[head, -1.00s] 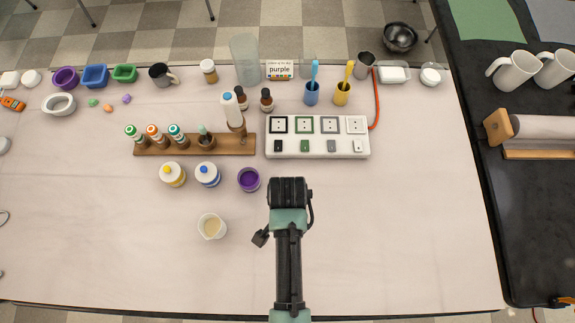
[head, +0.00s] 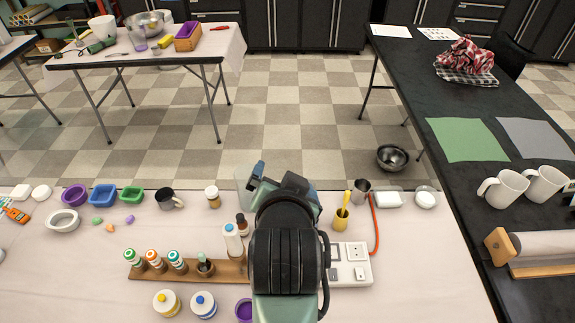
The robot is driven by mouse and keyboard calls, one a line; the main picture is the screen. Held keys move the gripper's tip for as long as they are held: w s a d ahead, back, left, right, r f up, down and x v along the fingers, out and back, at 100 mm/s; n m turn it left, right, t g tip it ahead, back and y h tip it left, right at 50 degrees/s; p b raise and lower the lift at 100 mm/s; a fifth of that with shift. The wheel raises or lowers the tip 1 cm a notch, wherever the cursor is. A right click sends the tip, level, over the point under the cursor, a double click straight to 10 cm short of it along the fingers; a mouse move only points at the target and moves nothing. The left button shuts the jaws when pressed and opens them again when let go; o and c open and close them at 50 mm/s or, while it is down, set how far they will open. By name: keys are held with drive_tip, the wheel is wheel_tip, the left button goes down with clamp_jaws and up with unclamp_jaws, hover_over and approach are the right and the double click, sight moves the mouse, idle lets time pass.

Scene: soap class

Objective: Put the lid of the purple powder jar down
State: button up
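The purple powder jar (head: 243,309) stands at the bottom edge of the head view, cut off by the frame and partly covered by my arm. Its top is open and purple shows inside. I cannot make out its lid anywhere. My raised arm fills the lower middle of the view, with its wrist links reaching over the back of the table. My gripper's fingers cannot be made out behind the arm, so I cannot see whether they hold anything.
The white tabletop (head: 420,275) at right is clear.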

wheel_tip(320, 180, up, 19)
drive_tip(key=w+n+t, duration=0.1)
drive_tip(key=n+t, duration=0.1)
drive_tip(key=t, duration=0.4)
drive_tip(key=s+r+n+t, duration=0.1)
drive_tip(key=s+r+t, duration=0.4)
drive_tip(key=r, duration=0.7)
drive_tip(key=s+r+n+t, duration=0.2)
drive_tip(key=s+r+t, duration=0.2)
drive_tip(key=s+r, duration=0.3)
wheel_tip(320, 180, up, 5)
drive_tip(key=shift+s+d+t, duration=0.2)
drive_tip(key=shift+d+t, duration=0.1)
drive_tip(key=shift+t, duration=0.1)
